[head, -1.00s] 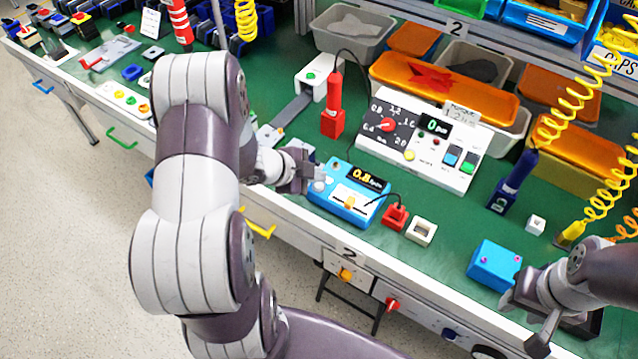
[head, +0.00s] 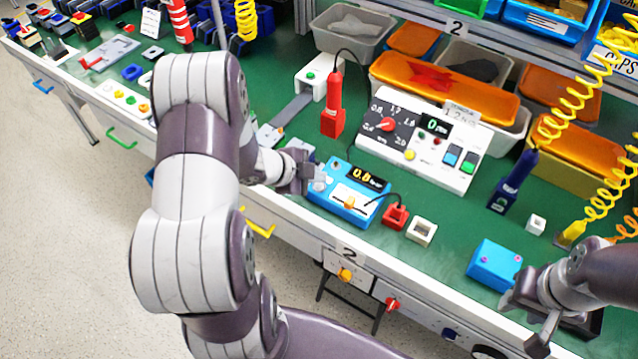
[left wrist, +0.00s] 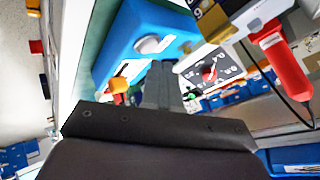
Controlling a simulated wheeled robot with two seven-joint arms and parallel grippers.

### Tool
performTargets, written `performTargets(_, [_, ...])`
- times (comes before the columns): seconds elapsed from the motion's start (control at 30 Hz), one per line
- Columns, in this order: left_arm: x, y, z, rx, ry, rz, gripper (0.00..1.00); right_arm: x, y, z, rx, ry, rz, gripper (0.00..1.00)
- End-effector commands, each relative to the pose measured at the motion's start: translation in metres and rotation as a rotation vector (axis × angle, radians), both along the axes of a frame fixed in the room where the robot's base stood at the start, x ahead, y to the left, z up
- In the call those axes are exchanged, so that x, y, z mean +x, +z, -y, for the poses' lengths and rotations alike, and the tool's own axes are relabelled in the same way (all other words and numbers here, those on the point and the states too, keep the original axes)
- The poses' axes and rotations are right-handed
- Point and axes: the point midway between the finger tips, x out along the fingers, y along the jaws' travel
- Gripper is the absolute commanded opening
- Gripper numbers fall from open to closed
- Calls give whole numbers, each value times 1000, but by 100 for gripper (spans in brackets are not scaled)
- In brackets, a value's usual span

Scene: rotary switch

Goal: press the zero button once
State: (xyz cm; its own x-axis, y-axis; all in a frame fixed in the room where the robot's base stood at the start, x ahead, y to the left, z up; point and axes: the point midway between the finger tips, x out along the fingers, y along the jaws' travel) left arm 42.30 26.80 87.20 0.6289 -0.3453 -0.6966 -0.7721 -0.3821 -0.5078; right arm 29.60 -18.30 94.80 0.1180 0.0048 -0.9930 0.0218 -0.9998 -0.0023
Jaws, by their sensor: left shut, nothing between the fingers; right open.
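The blue meter (head: 350,190) lies on the green bench with a display reading about 0.8 and an orange knob (head: 348,204) on its white panel. In the left wrist view the blue meter (left wrist: 125,35) shows a round grey button (left wrist: 150,44); I cannot read any label on it. My left gripper (head: 319,182) is shut and empty at the meter's left end. In the left wrist view its fingertips (left wrist: 160,68) are close to the button; I cannot tell whether they touch. My right gripper (head: 523,318) is open and empty at the lower right, near a light-blue box (head: 494,265).
A white console (head: 425,140) with a red dial stands behind the meter. A red probe (head: 333,105) stands upright behind my left gripper. A red block (head: 395,216) and a white square ring (head: 422,231) sit right of the meter. The bench's front edge is close.

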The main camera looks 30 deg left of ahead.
Motion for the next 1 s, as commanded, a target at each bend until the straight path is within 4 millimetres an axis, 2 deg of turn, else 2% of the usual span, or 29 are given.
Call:
performTargets(0.1, [0, -5, 0, 0, 0, 0, 0, 0, -3, 0, 0, 0, 0, 43])
performTargets(1.0, [0, -12, 0, 0, -1, -1, 0, 0, -7, 0, 0, 0, 0, 43])
